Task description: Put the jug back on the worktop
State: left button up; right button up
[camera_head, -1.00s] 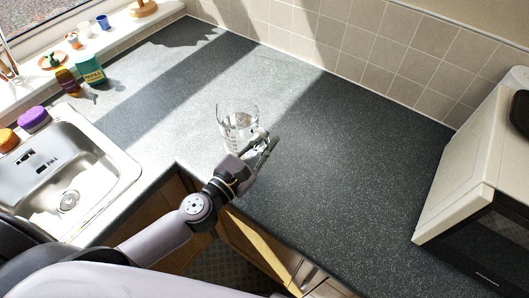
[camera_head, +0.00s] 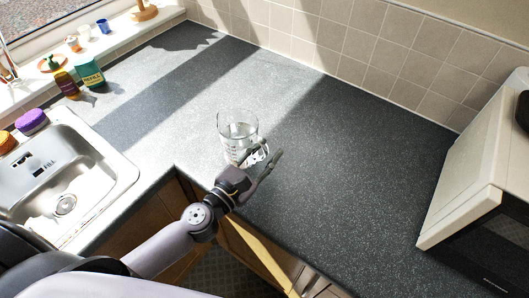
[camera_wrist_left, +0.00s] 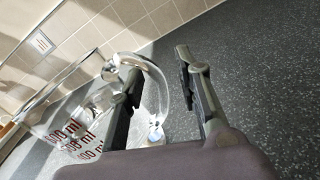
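The jug (camera_head: 237,128) is clear glass with red measuring marks and looks upright on the grey worktop (camera_head: 330,165), near its front edge. My left gripper (camera_head: 271,156) is at the jug's handle, on its right side. In the left wrist view the jug (camera_wrist_left: 72,112) fills the left, its red "ml" marks readable. There my left gripper (camera_wrist_left: 160,72) is open, with a wide gap between the fingers. The curved handle shows in that gap, and the left finger overlaps the handle loop. Contact between finger and handle cannot be told. My right gripper is not in view.
A steel sink (camera_head: 65,175) lies at the left, with a purple sponge (camera_head: 32,121) behind it. A bottle (camera_head: 66,83) and a green box (camera_head: 90,74) stand at the back left. A microwave (camera_head: 480,190) stands at the right. The worktop between is clear.

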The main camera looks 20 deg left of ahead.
pick_arm(q)
jog(key=shift+a, duration=0.1)
jog(key=b+v, duration=0.1)
jog(key=v, duration=0.2)
jog(key=b+v, duration=0.2)
jog(key=v, duration=0.1)
jog(key=b+v, duration=0.2)
jog(key=v, duration=0.2)
jog(key=shift+f, duration=0.3)
jog(key=shift+s+a+r+b, duration=0.15)
jog(key=shift+s+b, duration=0.45)
jog(key=shift+s, duration=0.05)
jog(key=shift+s+a+r, duration=0.15)
jog(key=shift+s, duration=0.15)
